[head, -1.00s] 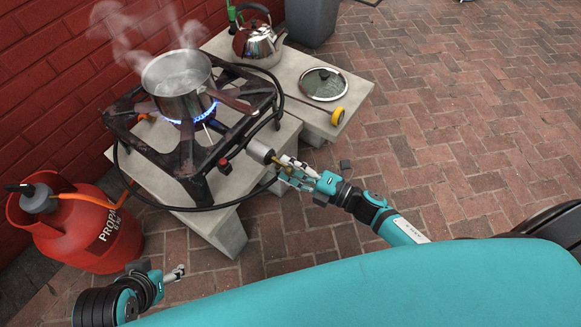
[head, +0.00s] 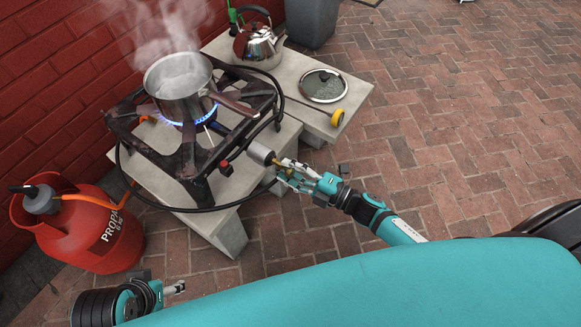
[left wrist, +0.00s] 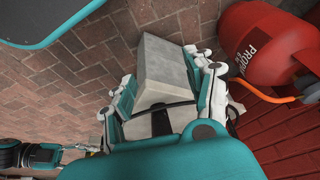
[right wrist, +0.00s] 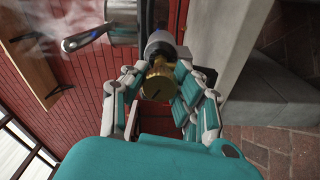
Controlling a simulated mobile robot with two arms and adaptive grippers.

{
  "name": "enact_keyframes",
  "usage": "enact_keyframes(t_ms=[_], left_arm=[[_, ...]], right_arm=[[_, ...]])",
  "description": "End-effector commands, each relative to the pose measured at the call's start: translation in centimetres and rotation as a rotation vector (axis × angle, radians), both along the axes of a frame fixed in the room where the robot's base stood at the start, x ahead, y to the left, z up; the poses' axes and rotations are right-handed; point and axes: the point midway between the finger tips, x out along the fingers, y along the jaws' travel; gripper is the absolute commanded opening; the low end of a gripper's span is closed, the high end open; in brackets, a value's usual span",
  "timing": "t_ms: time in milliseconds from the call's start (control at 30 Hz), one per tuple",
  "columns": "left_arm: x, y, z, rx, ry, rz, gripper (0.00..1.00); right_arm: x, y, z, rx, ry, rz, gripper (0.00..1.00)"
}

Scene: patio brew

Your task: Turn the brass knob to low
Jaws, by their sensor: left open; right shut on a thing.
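The brass knob (right wrist: 158,84) sits on a grey metal valve body (head: 261,153) at the front of the burner stand. In the right wrist view it is between my right fingers. My right gripper (head: 284,168) is shut on the brass knob. The knob is mostly hidden by the fingers in the head view. A blue flame (head: 205,113) burns under a steaming pot (head: 178,85) on the black burner stand (head: 188,150). My left gripper (left wrist: 172,70) is open and empty, low at the left near the concrete block.
A red propane cylinder (head: 100,235) with an orange hose (head: 115,200) stands left on the bricks. A black hose loops around the stand. A kettle (head: 258,45) and a glass lid (head: 323,85) rest on the concrete slab (head: 345,100). Brick paving at the right is clear.

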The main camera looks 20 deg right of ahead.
Motion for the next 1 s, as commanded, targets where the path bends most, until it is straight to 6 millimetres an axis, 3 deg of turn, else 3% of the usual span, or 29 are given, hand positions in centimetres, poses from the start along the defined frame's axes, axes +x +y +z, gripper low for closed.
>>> enact_keyframes(t_ms=[333, 500, 1000], left_arm=[[0.1, 0.0, 1.8, -0.001, -0.005, 0.0, 0.55], [0.9, -0.2, -1.3, 0.001, 0.015, -0.001, 0.55], [1.7, -0.4, -7.1, 0.001, 0.044, -0.007, 0.55]], right_arm=[[0.0, 0.0, 0.1, 0.256, 0.203, 0.0, 0.0], [0.0, -0.1, 0.1, 0.384, 0.302, -0.001, 0.0], [-0.1, -0.1, 0.0, 0.758, 0.595, -0.002, 0.0]])
